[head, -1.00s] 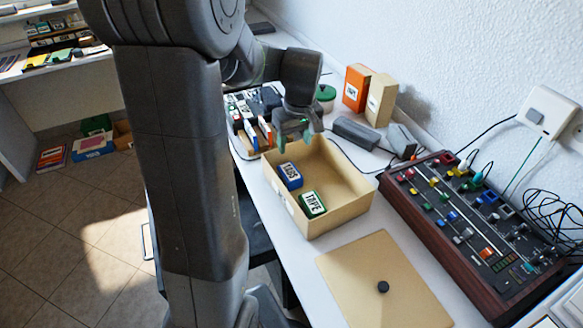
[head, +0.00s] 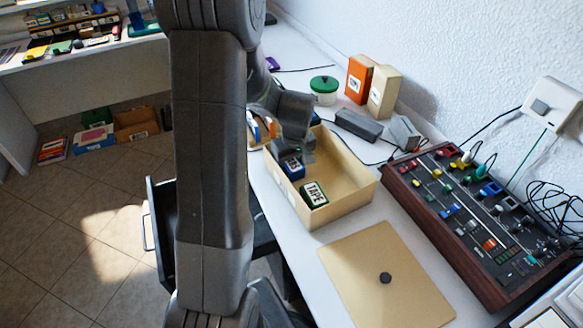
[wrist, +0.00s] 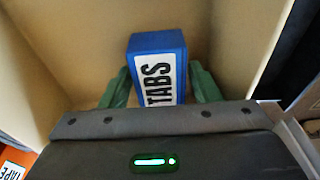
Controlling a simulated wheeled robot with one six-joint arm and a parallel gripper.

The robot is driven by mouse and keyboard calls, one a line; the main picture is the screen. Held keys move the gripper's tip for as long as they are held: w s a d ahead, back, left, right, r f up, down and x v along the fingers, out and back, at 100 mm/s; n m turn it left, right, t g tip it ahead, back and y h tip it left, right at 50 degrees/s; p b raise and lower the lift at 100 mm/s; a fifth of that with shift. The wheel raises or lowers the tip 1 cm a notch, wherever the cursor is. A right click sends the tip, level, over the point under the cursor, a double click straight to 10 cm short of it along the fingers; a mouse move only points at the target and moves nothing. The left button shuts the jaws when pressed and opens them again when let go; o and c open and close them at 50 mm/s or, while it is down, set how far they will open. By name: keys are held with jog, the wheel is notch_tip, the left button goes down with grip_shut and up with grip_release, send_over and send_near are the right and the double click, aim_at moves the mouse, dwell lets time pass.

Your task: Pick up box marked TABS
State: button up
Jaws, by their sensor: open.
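The blue box marked TABS (wrist: 158,62) stands in an open tan bin, its white label facing the wrist camera. In the head view the TABS box (head: 292,168) is partly hidden by my gripper (head: 302,152). In the wrist view my gripper (wrist: 160,88) is open, with one green finger on each side of the box. I cannot tell whether either finger touches it. The tan bin (head: 345,203) sits on the white desk.
A tan lid (head: 385,300) with a dark knob lies in front. A control panel (head: 470,220) is at right. Orange (head: 358,78) and cream (head: 383,95) boxes stand behind.

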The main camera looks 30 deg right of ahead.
jog(key=shift+f, duration=0.15)
jog(key=c, duration=0.8)
jog(key=shift+o, duration=0.2)
